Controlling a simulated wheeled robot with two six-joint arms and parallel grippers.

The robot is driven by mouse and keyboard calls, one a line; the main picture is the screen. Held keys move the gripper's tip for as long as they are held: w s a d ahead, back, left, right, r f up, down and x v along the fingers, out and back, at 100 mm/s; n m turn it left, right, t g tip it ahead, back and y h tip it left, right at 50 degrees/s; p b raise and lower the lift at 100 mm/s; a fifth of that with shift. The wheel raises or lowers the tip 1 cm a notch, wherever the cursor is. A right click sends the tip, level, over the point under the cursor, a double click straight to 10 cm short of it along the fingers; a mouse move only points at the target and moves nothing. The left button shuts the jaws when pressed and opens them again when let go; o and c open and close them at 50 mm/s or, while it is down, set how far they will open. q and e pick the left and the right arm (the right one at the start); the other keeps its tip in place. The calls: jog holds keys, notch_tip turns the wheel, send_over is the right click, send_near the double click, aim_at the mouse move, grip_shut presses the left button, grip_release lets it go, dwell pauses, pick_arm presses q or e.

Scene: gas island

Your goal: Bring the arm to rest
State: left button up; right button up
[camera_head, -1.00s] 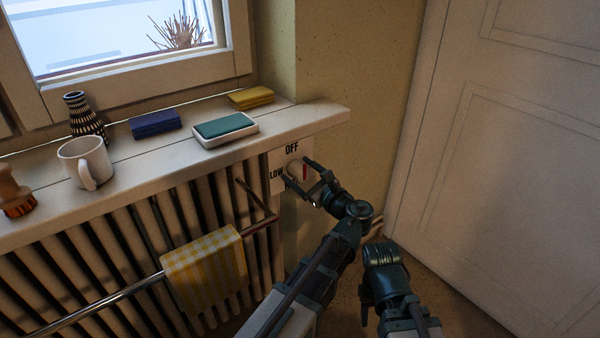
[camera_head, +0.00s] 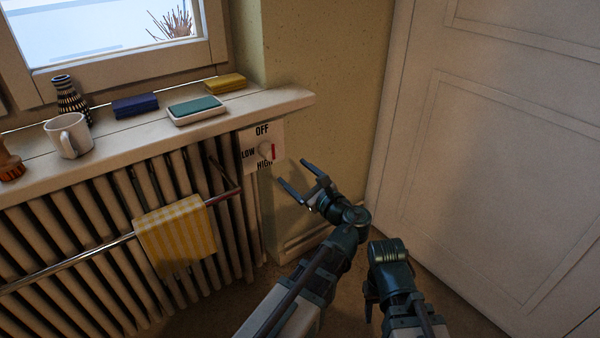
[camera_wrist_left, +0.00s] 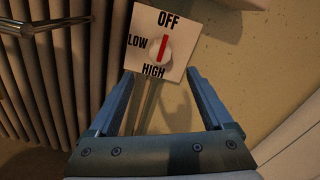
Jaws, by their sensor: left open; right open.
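My left gripper (camera_head: 291,180) is open and empty, apart from the dial plate and to its lower right in the head view. In the left wrist view its two fingers (camera_wrist_left: 160,100) stand wide apart below the plate. The white plate (camera_head: 250,141) reads OFF, LOW and HIGH and carries a round knob (camera_head: 266,151) with a red mark. In the left wrist view the knob (camera_wrist_left: 155,52) has its red mark roughly upright, towards OFF. My right gripper (camera_head: 371,298) is at the lower right, pointing down; its fingers barely show.
A radiator (camera_head: 95,235) with a rail and a yellow checked cloth (camera_head: 176,233) is at left. The sill (camera_head: 290,98) above holds a mug (camera_head: 68,135), a patterned vase (camera_head: 70,100) and sponges. A pale door (camera_head: 480,150) is at right. Free room lies between plate and door.

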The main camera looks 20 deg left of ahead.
pick_arm(q)
jog(key=shift+d, duration=0.1)
jog(key=shift+s+f, duration=0.1)
jog(key=s+a+f+n+g+h, duration=0.1)
jog(key=s+f+n+g+h, duration=0.35)
jog(key=f+n, duration=0.45)
jog(key=s+a+f+n+g+h, duration=0.1)
jog(key=s+f+n+g+h, duration=0.45)
jog(key=f, duration=0.55)
jog(key=s+d+r+n+g+h+p, duration=0.1)
jog(key=s+d+h+p, duration=0.1)
jog(key=s+d, duration=0.45)
jog(key=s+d+r+n+h+p, duration=0.1)
jog(key=s+d+n+p, duration=0.15)
jog(key=d, duration=0.75)
notch_tip(320, 180, up, 38)
jog(key=s+p, duration=0.1)
jog(key=p, duration=3.6)
jog(key=shift+d+m, duration=0.25)
jog(key=shift+m, duration=0.05)
